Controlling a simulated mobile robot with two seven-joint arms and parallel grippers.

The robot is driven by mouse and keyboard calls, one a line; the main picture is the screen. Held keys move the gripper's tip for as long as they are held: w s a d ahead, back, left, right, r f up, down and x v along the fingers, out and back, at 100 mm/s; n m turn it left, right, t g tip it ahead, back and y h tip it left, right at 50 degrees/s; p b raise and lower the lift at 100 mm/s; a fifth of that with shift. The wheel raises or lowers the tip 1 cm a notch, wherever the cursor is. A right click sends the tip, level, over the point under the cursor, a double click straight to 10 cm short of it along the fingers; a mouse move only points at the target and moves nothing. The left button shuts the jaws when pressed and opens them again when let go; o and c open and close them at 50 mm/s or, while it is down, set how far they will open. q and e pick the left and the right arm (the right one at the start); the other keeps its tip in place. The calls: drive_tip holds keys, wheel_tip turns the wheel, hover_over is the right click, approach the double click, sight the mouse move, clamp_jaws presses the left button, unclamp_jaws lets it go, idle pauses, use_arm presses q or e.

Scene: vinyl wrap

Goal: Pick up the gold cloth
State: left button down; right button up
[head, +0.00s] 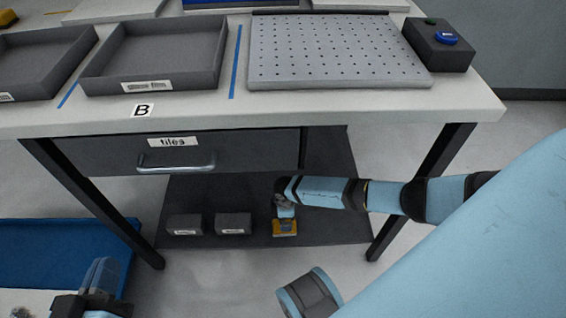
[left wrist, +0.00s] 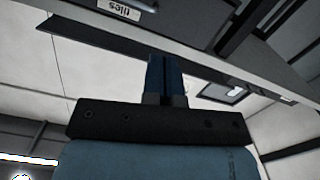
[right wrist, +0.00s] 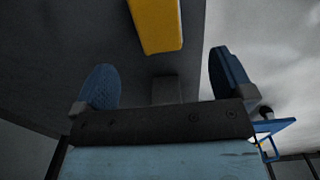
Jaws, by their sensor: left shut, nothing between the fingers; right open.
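The gold cloth (head: 285,232) is a small yellow block-like shape on the dark lower shelf under the table, right of two small dark boxes. My right arm reaches in from the right, and its gripper is just above the cloth, partly covering it. In the right wrist view the cloth (right wrist: 155,24) shows at the top, beyond my right gripper (right wrist: 166,82), whose fingers are wide apart with nothing between them. I cannot tell the remaining gap. My left gripper (head: 102,272) is at the lower left, away from the cloth; its fingers are together and empty in the left wrist view (left wrist: 165,75).
The dark lower shelf (head: 330,222) holds the two dark boxes (head: 184,224) (head: 233,223). Above it are the tiles drawer (head: 110,153) and white table edge (head: 330,106). A table leg (head: 418,190) stands at the right. A blue tray (head: 60,250) lies at the left.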

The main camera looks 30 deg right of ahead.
sight(277, 232)
wheel_tip(277, 232, down, 3)
drive_tip(key=shift+f+b, duration=0.15)
drive_tip(key=shift+b, duration=0.4)
drive_tip(key=shift+f, duration=0.45)
wheel_tip(277, 232, down, 4)
drive_tip(key=b, duration=0.4)
drive_tip(key=shift+w+f, duration=0.15)
drive_tip(key=shift+f, duration=0.3)
use_arm(q)
drive_tip(key=w+m, duration=0.1)
drive_tip(key=a+m, duration=0.1)
drive_tip(key=w+m+t, duration=0.1)
drive_tip(key=shift+w+a+f+h, duration=0.25)
drive_tip(key=shift+w+f+h, duration=0.05)
drive_tip(key=shift+f, duration=0.1)
use_arm(e)
drive_tip(key=c, duration=1)
